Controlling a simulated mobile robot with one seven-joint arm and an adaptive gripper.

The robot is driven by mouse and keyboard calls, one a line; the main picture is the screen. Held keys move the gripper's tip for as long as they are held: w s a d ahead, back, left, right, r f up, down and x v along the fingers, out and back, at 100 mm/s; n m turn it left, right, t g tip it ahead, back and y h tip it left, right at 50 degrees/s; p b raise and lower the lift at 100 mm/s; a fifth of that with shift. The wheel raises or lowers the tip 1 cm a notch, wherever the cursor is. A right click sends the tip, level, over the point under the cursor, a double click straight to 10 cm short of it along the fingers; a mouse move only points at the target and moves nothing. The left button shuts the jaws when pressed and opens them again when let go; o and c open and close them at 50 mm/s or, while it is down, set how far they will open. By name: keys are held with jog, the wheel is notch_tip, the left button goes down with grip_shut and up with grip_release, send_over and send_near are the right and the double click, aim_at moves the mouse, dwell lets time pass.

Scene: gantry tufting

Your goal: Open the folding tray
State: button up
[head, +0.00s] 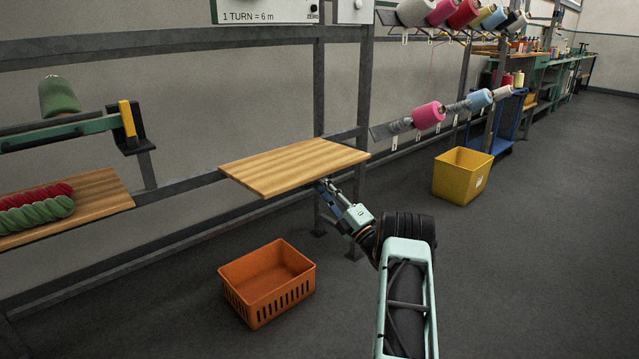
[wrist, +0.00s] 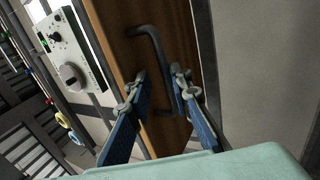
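The folding tray (head: 290,165) is a striped wooden board standing out from the dark frame rail in the head view, raised close to level. In the wrist view its wooden face (wrist: 188,60) fills the middle and carries a dark bar handle (wrist: 163,58). My gripper (wrist: 160,75) has its two blue fingers apart, one on each side of the handle bar. The right fingertip is close to the bar; I cannot tell whether it touches. In the head view my gripper (head: 323,186) is under the tray's near right edge, with its fingertips partly hidden.
An orange crate (head: 268,295) stands on the floor below the tray. A yellow bin (head: 463,176) stands farther right. Another wooden shelf (head: 100,195) with red and green yarn is at left. Yarn cones (head: 428,114) sit on the frame at right. Open floor lies to the right.

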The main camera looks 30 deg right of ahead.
jog(key=v, duration=0.9)
jog(key=shift+s+d, duration=0.2)
jog(key=shift+s, duration=0.1)
jog(key=shift+f, duration=0.1)
